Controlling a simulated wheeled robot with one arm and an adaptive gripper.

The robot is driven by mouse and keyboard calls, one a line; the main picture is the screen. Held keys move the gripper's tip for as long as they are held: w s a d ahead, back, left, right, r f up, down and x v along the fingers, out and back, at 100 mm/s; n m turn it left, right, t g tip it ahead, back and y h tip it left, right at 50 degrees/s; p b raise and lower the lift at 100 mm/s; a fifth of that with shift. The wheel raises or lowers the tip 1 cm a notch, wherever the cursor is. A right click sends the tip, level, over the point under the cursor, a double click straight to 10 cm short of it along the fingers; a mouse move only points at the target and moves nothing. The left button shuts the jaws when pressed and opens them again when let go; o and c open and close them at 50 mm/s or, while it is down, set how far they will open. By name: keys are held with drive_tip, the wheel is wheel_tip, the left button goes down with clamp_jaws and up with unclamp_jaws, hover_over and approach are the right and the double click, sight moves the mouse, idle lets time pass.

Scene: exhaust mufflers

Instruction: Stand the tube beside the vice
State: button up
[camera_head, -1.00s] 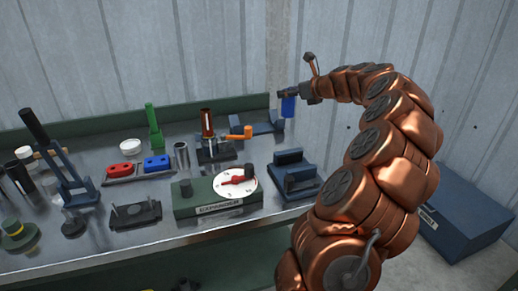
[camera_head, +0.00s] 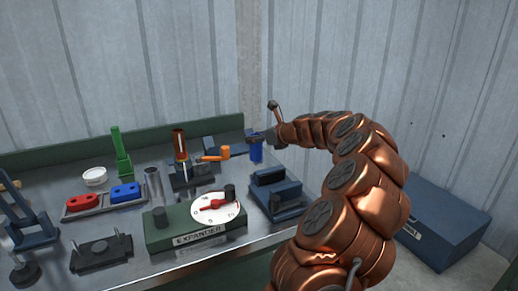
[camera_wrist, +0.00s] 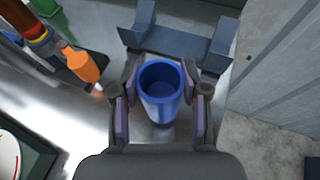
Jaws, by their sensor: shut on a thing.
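A blue hollow tube (camera_head: 256,150), open at the top, is held upright by my gripper (camera_head: 264,138) near the bench's right back corner. In the wrist view the tube (camera_wrist: 160,95) sits between the two finger pads of my gripper (camera_wrist: 160,105). Whether its base touches the bench I cannot tell. A dark block that looks like the vice (camera_head: 192,176) stands to the left, with a copper-brown upright piece (camera_head: 180,145) and an orange handle (camera_head: 212,156). A dark blue bracket (camera_wrist: 175,38) lies just beyond the tube.
A dark blue block (camera_head: 275,192) and the green expander box (camera_head: 195,223) with its dial stand in front. A grey metal cylinder (camera_head: 152,186) is farther left. The bench ends close to the tube's right; a blue box (camera_head: 440,225) is beyond it.

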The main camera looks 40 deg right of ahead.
sight(261, 146)
drive_tip(key=shift+s+d+f, duration=0.1)
drive_tip(key=shift+f, duration=1.7)
drive_tip(key=o, duration=1.2)
drive_tip(key=shift+f, duration=0.1)
drive_tip(key=shift+o, duration=0.2)
drive_tip(key=shift+s+r, duration=0.1)
drive_tip(key=shift+r, duration=0.1)
drive_tip(key=v, duration=1.1)
drive_tip(key=shift+s, duration=0.4)
drive_tip(key=shift+w, duration=0.15)
